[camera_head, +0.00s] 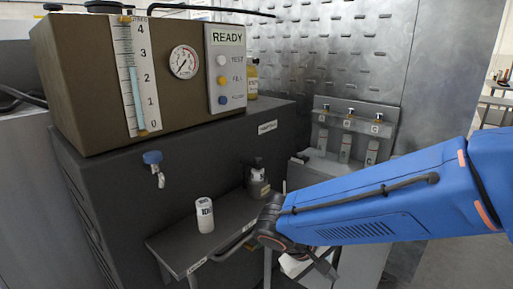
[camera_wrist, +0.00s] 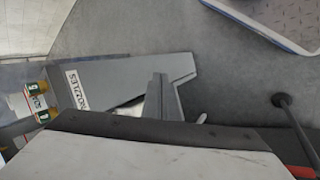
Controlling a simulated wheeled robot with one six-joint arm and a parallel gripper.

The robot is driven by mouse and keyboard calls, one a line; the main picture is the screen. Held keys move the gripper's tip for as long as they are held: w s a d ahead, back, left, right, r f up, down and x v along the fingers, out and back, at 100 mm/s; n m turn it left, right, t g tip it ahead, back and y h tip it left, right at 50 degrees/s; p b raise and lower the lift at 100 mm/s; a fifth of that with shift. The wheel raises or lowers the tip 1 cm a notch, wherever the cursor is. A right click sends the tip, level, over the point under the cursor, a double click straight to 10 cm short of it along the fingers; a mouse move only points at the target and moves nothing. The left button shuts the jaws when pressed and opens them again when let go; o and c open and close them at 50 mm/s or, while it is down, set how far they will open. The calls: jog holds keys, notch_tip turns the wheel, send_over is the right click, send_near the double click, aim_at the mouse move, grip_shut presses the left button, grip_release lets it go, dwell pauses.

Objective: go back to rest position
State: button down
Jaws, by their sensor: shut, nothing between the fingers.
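My blue arm reaches in from the right side of the head view, with its dark wrist in front of the washer's lower shelf. My gripper (camera_wrist: 157,100) shows in the wrist view as grey fingers close together, shut and empty. It is over the grey floor and beside a grey holder labelled NOZZLES (camera_wrist: 100,90). In the head view the gripper is mostly hidden behind the wrist and hangs low near the shelf's right end.
The washer (camera_head: 105,85) has a gauge and a READY panel (camera_head: 226,68). A white cup (camera_head: 205,215) and a dark bottle (camera_head: 257,180) stand on the shelf (camera_head: 180,245). A rack with several nozzles (camera_head: 346,125) stands behind my arm. A round-ended rod (camera_wrist: 282,100) is right of the gripper.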

jog(key=s+d+r+m+t+y, duration=0.1)
jog(key=s+d+r+m+y, duration=0.1)
jog(key=s+d+y, duration=0.1)
jog(key=s+d+r+m+t+y, duration=0.1)
jog(key=s+d+r+y, duration=0.2)
jog(key=s+d, duration=0.2)
jog(key=shift+s+d+r+m+y, duration=0.3)
jog(key=shift+s+d+m+y, duration=0.1)
jog(key=shift+d, duration=0.75)
jog(key=c, duration=1.8)
grip_release()
jog(key=shift+r+t, duration=0.15)
jog(key=shift+t, duration=0.15)
jog(key=shift+o, duration=0.6)
